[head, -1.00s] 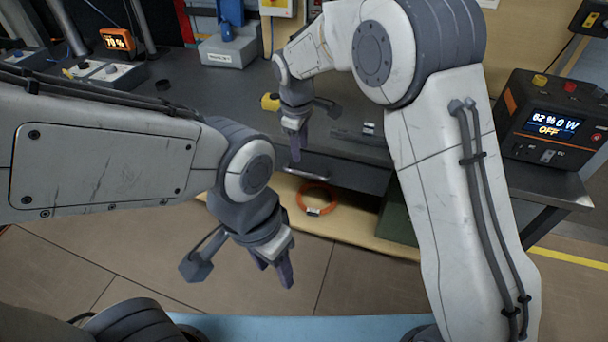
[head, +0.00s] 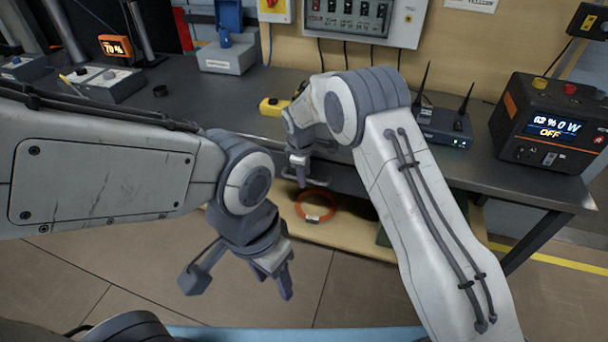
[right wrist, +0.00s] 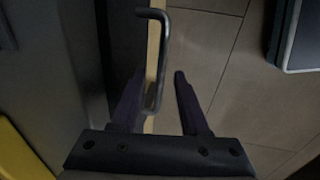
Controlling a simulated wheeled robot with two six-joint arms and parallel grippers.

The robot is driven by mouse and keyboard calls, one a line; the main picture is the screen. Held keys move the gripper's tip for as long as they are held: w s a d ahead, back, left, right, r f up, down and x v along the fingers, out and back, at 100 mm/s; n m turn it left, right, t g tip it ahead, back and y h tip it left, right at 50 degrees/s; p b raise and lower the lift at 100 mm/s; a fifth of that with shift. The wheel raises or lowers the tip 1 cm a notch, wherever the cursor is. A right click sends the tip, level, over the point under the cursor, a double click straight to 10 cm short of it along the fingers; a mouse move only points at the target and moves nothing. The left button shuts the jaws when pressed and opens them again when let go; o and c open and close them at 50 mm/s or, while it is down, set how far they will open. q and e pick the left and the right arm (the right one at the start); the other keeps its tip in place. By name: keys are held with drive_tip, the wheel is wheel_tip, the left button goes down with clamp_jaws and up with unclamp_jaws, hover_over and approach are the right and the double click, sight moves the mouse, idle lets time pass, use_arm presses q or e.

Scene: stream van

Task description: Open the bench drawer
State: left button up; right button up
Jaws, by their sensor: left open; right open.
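The bench drawer (head: 345,180) is a dark front under the grey bench top, partly hidden by my right arm; it looks closed. Its grey bar handle (right wrist: 164,40) runs up the right wrist view, and its lower end lies between my right fingers, closer to the left finger. My right gripper (head: 300,180) is at the drawer front, open, with its fingers (right wrist: 160,85) on either side of the handle; I cannot tell whether either one touches it. My left gripper (head: 284,285) is open and empty, hanging over the floor in front of the bench.
An orange cable ring (head: 316,206) lies on the wooden lower shelf (head: 345,238). On the bench top stand a router with antennas (head: 441,125), an orange-black power station (head: 545,120), a yellow tool (head: 273,106) and a grey box with a blue top (head: 228,55). Floor in front is clear.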

drive_tip(key=shift+f, duration=0.1)
clamp_jaws()
idle(1.4)
